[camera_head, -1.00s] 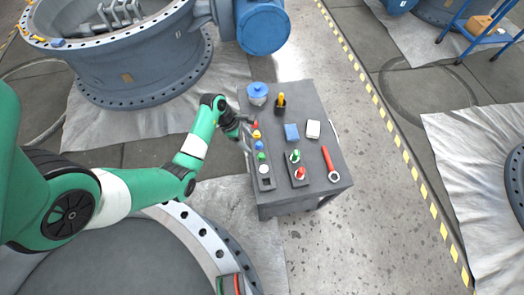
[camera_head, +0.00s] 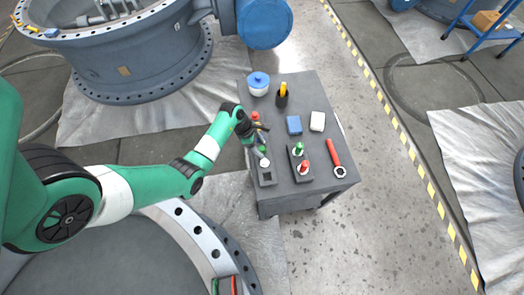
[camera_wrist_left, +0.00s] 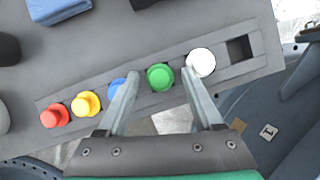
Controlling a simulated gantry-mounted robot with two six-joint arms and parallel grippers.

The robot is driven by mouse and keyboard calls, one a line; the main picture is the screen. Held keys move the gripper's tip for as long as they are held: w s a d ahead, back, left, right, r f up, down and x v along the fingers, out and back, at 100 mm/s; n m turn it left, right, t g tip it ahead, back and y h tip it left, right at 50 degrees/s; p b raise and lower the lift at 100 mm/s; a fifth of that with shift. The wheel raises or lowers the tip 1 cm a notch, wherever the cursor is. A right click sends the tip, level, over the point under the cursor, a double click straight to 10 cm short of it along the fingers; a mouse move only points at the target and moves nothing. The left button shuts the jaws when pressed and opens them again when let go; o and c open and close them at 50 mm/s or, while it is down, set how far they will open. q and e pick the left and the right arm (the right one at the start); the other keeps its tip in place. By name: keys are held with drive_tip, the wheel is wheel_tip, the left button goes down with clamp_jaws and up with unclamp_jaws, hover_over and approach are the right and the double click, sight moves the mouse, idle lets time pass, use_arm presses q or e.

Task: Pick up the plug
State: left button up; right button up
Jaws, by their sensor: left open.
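A row of coloured plugs stands in a grey tray (camera_wrist_left: 250,68) on the table: red (camera_wrist_left: 54,115), yellow (camera_wrist_left: 86,103), blue (camera_wrist_left: 118,88), green (camera_wrist_left: 160,77) and white (camera_wrist_left: 201,62). The slot beyond the white plug is empty. In the head view the red (camera_head: 255,116), green (camera_head: 262,149) and white (camera_head: 264,162) plugs show; my gripper covers others. My left gripper (camera_wrist_left: 162,73) is open over the row. In the wrist view its fingers lie either side of the green plug, one overlapping the blue plug, one beside the white. Contact cannot be told. My right gripper is not in view.
On the table (camera_head: 314,188) are a second tray with a green plug (camera_head: 299,149) and a red plug (camera_head: 303,167), a red-handled wrench (camera_head: 334,158), a blue block (camera_head: 294,125), a white block (camera_head: 317,121), a blue-lidded pot (camera_head: 258,84) and a dark holder (camera_head: 282,98).

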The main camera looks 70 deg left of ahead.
sight(261, 148)
use_arm(q)
clamp_jaws()
idle(0.3)
drive_tip(key=shift+r+p, duration=0.4)
drive_tip(key=shift+r, duration=0.15)
wheel_tip(261, 148, up, 3)
drive_tip(key=shift+p, duration=1.1)
drive_tip(key=s+d+r+p, duration=0.8)
drive_tip(key=d+r, duration=0.1)
drive_tip(key=d, duration=0.2)
drive_tip(key=shift+s, duration=0.25)
